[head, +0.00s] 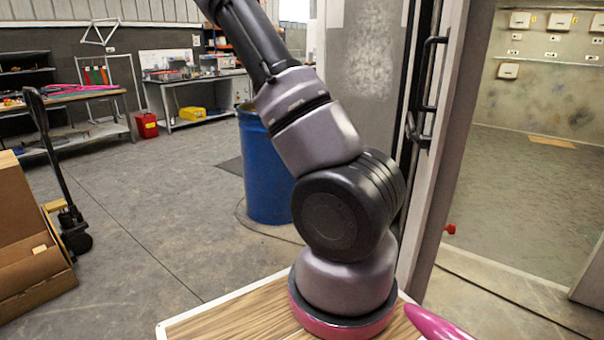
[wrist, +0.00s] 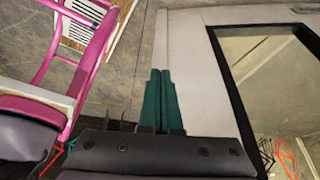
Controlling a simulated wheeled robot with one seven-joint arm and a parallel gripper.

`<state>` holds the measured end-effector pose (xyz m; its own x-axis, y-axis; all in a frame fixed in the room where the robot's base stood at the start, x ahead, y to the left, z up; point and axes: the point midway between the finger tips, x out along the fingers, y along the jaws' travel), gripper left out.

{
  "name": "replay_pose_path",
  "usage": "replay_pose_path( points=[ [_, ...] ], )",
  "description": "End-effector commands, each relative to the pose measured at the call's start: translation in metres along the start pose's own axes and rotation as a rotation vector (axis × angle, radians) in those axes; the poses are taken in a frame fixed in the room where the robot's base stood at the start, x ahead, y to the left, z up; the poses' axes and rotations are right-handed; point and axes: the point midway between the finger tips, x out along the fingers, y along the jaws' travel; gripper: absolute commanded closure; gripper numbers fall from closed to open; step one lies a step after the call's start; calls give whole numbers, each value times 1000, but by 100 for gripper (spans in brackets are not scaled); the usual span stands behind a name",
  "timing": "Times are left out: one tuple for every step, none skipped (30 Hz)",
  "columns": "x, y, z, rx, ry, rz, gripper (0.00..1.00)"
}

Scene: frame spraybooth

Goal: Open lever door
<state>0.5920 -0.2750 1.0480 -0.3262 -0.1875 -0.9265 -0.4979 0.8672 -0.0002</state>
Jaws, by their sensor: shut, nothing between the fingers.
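A tall grey upright door edge (head: 458,120) stands right of centre in the head view. A dark pull bar (head: 432,75) is on it, with a dark lever handle (head: 415,132) just below. In the wrist view, a pale panel (wrist: 200,60) with a black-framed window (wrist: 235,80) fills the right side; I cannot tell if it is the same door. My gripper (wrist: 160,75) shows there as two green fingers pressed together, shut and empty, left of the window. No lever shows in the wrist view. My gripper is outside the head view, where my arm rises past the top edge.
An open bay with a stained wall (head: 550,95) lies right of the upright, with a floor threshold (head: 510,290) in front. A blue barrel (head: 262,170) stands behind my arm. A pallet jack (head: 62,190) and cardboard box (head: 35,235) stand left. The left middle floor is clear.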

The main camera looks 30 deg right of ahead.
Motion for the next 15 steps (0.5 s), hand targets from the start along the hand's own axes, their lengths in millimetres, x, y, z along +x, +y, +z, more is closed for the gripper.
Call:
replay_pose_path(
  points=[
    [-9,0,0,0,-5,-2,100],
    [-14,0,0,1,-5,-3,100],
    [-20,1,0,0,-4,-2,100],
    [-25,1,1,-1,-5,-4,100],
    [-30,1,1,-1,-6,-3,100],
    [-37,2,0,-1,-5,-3,100],
    [-42,2,0,-1,-5,-3,100],
    [-47,2,0,-1,-5,-3,100],
    [-55,2,0,-1,-5,-3,100],
    [-60,3,0,0,-6,-3,100],
    [-65,3,0,0,-6,-3,100],
    [-71,4,0,0,-4,-3,100],
    [-75,4,0,0,-5,-3,100],
    [-79,4,0,0,-4,-2,100],
    [-83,4,0,0,-3,-1,100]
  ],
)
